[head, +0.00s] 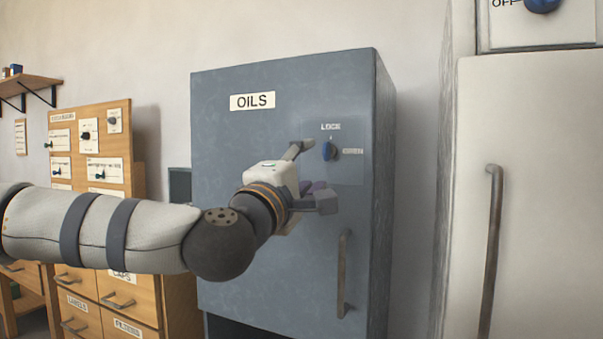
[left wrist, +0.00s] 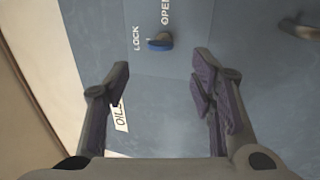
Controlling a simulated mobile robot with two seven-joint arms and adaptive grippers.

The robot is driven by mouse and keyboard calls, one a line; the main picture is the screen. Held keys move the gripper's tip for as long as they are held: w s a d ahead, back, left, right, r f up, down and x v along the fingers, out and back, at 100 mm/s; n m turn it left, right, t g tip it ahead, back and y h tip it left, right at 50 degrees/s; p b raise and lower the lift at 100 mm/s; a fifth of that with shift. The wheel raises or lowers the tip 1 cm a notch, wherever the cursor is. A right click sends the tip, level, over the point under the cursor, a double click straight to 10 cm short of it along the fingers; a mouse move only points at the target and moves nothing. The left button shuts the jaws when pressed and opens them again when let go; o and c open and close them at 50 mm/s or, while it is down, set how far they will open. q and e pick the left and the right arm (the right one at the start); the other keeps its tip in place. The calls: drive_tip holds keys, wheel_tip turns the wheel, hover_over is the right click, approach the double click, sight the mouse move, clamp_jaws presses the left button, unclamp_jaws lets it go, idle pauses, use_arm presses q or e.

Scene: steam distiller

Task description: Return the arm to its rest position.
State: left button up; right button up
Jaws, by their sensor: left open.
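My left gripper (head: 312,176) is open and empty in front of the grey-blue OILS cabinet (head: 250,150). Its arm reaches in from the left. The blue lock knob (head: 328,151) on the cabinet door is just beyond the fingers, between the words LOCK and OPEN. In the left wrist view the two fingers (left wrist: 160,95) are spread wide. The knob (left wrist: 160,43) shows there ahead of the gap between them, apart from both fingers. My right gripper is not in view.
The cabinet's vertical handle (head: 344,273) is below the knob. A white cabinet with a long handle (head: 490,250) stands at the right. A wooden drawer unit (head: 130,300) and a panel of switches (head: 90,150) stand behind my arm at the left. A small wall shelf (head: 30,84) is at the far left.

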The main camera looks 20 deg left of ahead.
use_arm(q)
drive_tip(key=v, duration=0.3)
drive_tip(key=shift+s+f, duration=0.1)
drive_tip(key=shift+s, duration=0.1)
